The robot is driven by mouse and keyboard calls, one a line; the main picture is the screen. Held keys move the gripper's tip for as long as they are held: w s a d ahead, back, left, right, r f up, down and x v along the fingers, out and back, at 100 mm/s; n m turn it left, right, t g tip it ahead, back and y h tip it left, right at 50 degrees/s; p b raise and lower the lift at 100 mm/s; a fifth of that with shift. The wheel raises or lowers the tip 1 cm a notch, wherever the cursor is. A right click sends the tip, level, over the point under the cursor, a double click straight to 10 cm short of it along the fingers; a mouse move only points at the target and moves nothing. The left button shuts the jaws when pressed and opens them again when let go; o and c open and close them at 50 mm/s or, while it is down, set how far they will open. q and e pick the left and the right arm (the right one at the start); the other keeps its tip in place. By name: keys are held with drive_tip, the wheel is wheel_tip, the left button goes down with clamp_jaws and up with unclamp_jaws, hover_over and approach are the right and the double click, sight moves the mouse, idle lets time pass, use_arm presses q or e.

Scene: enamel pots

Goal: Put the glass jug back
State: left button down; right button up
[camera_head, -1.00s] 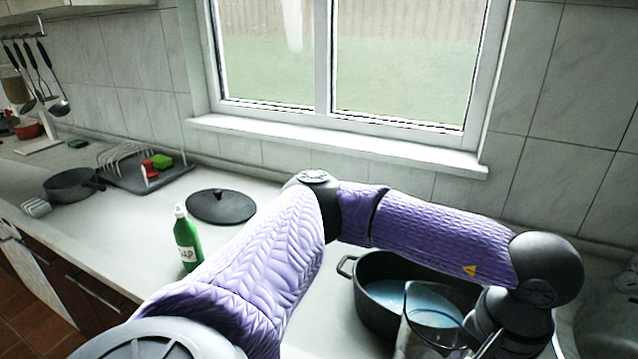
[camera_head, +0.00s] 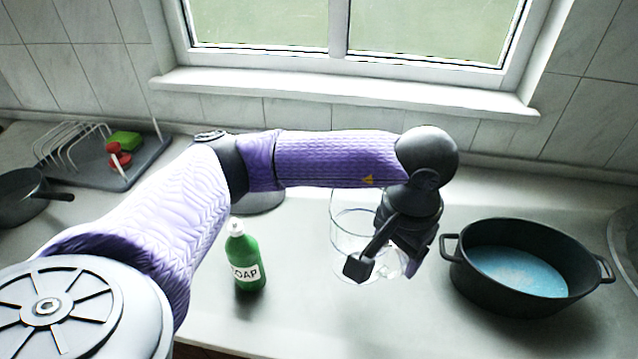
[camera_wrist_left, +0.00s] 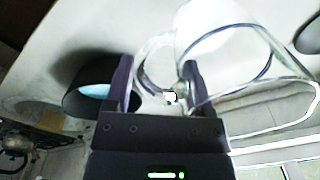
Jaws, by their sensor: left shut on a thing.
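The clear glass jug (camera_head: 348,232) is just right of the middle in the head view, upright or nearly so over the pale counter. I cannot tell whether its base touches the counter. My left gripper (camera_head: 385,268) is at the jug's right side and shut on its handle. In the left wrist view, the fingers (camera_wrist_left: 160,88) are on either side of the handle and the jug's rim (camera_wrist_left: 232,58) opens to the right. The jug looks empty. The gripper and wrist hide part of it. My right gripper is not in view.
A black pot (camera_head: 468,292) with blue liquid stands to the right. A green soap bottle (camera_head: 247,258) stands left of the jug. A dark lid (camera_head: 262,203) lies partly behind my arm. A dish rack (camera_head: 80,160) and a pan (camera_head: 18,200) are farther left.

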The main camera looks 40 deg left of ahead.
use_arm(q)
drive_tip(key=shift+a+r+p, duration=0.15)
drive_tip(key=shift+r+p, duration=0.05)
drive_tip(key=shift+p, duration=0.1)
drive_tip(key=shift+w+a+f+m+p, duration=0.15)
drive_tip(key=shift+m+p, duration=0.15)
drive_tip(key=shift+p, duration=0.25)
drive_tip(key=shift+a+f, duration=0.35)
wheel_tip(320, 180, down, 10)
drive_tip(key=b, duration=0.1)
unclamp_jaws()
drive_tip(key=shift+f, duration=0.1)
wheel_tip(320, 180, up, 12)
drive_tip(key=shift+d+r+p, duration=0.1)
drive_tip(key=shift+r+p, duration=0.1)
drive_tip(key=shift+p, duration=0.6)
